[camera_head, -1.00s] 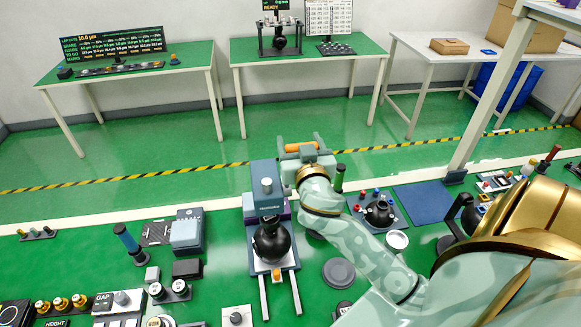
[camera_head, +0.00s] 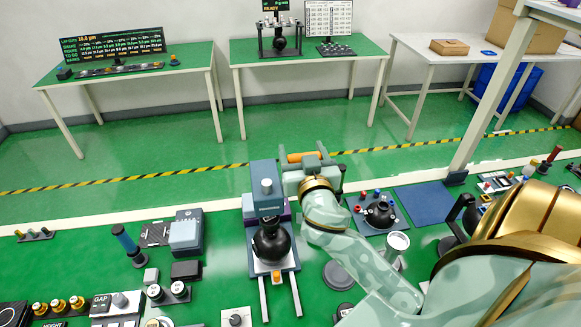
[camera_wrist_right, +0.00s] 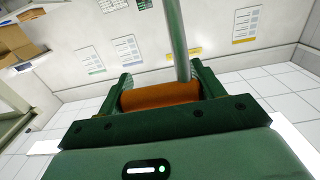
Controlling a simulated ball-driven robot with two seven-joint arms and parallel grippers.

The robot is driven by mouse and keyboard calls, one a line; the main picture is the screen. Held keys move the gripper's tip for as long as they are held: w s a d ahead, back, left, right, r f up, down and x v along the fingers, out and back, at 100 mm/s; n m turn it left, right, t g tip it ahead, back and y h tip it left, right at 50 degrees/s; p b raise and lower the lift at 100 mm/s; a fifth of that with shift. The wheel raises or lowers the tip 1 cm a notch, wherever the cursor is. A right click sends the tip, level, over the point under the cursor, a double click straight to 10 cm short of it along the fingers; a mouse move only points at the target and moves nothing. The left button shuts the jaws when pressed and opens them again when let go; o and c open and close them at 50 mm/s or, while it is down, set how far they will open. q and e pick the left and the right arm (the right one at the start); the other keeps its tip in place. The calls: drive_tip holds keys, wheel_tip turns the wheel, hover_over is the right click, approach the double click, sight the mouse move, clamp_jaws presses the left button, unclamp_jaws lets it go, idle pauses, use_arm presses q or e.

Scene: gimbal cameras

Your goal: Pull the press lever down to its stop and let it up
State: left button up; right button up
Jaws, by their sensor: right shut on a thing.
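The press (camera_head: 264,180) is a blue-grey upright unit in the middle of the head view, with a black ball (camera_head: 271,246) seated on its base below the head. The lever's orange grip (camera_head: 299,157) sticks out to the right at the press's top. My right gripper (camera_head: 312,160) is shut around this grip. In the right wrist view the orange grip (camera_wrist_right: 160,97) lies across between the two green fingers, with a grey lever rod (camera_wrist_right: 178,40) rising from it. My left gripper is not in view.
Fixtures stand close on both sides of the press: a grey-blue box (camera_head: 187,232) at left and a second black ball on a blue plate (camera_head: 380,213) at right. A blue mat (camera_head: 425,203) lies farther right. Open green floor with a striped line (camera_head: 150,176) stretches beyond.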

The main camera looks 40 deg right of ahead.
drive_tip(key=shift+s+a+f+b, duration=0.25)
drive_tip(key=shift+s+b, duration=0.1)
drive_tip(key=shift+s, duration=0.1)
drive_tip(key=shift+s+a, duration=0.3)
drive_tip(key=shift+s, duration=0.3)
drive_tip(key=shift+f, duration=0.1)
drive_tip(key=shift+s+a+f+b, duration=0.3)
drive_tip(key=shift+s+f+b, duration=0.05)
drive_tip(key=shift+s+b, duration=0.2)
drive_tip(key=shift+s+a+f+b, duration=0.25)
drive_tip(key=shift+s+f+b, duration=0.1)
drive_tip(key=shift+s+b, duration=0.15)
